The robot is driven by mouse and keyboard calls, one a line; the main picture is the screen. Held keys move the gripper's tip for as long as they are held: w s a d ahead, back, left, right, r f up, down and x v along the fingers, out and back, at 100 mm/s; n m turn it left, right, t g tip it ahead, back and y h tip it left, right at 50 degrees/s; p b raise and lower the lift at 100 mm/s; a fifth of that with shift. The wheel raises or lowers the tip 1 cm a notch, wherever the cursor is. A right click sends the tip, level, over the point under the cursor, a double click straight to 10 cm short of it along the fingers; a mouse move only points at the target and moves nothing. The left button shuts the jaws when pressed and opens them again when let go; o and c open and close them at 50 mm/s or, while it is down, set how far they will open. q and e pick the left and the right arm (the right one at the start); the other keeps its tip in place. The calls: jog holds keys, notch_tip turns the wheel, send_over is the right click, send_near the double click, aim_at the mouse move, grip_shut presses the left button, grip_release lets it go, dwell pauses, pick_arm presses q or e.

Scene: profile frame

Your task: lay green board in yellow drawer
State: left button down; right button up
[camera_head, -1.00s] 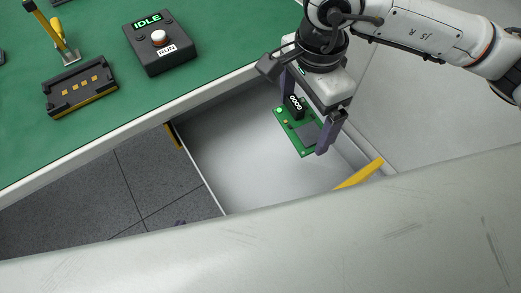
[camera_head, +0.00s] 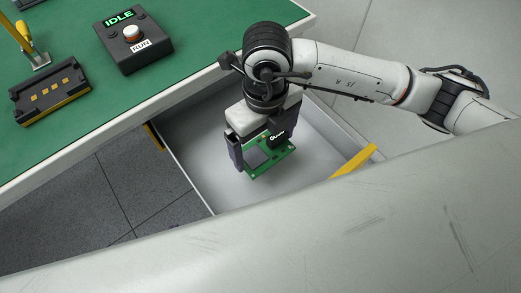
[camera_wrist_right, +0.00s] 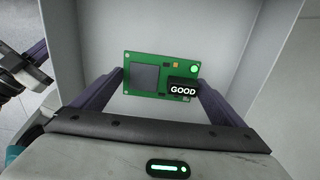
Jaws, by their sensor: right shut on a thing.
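The green board (camera_head: 258,163) carries a grey square chip and a black block; the block reads GOOD in the right wrist view (camera_wrist_right: 145,78). My right gripper (camera_head: 262,152) is shut on the board by its two opposite ends. The board hangs inside the outline of the open drawer (camera_head: 190,180), which has a pale grey interior and yellow edge pieces (camera_head: 355,161). I cannot tell whether the board touches the drawer floor. In the right wrist view the gripper's fingers (camera_wrist_right: 160,88) flank the board. My left gripper cannot be made out in the head view.
A green-topped table (camera_head: 200,35) lies beyond the drawer. The drawer floor around the board looks empty.

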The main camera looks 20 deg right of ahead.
aim_at(264, 150)
jog(key=shift+f, duration=2.65)
jog(key=o, duration=0.7)
jog(key=shift+f+b, duration=0.1)
jog(key=shift+b, duration=0.2)
jog(key=shift+o, duration=0.5)
jog(key=shift+r, duration=0.6)
notch_tip(264, 150, up, 11)
jog(key=shift+r+p, duration=0.15)
jog(key=shift+p, duration=0.25)
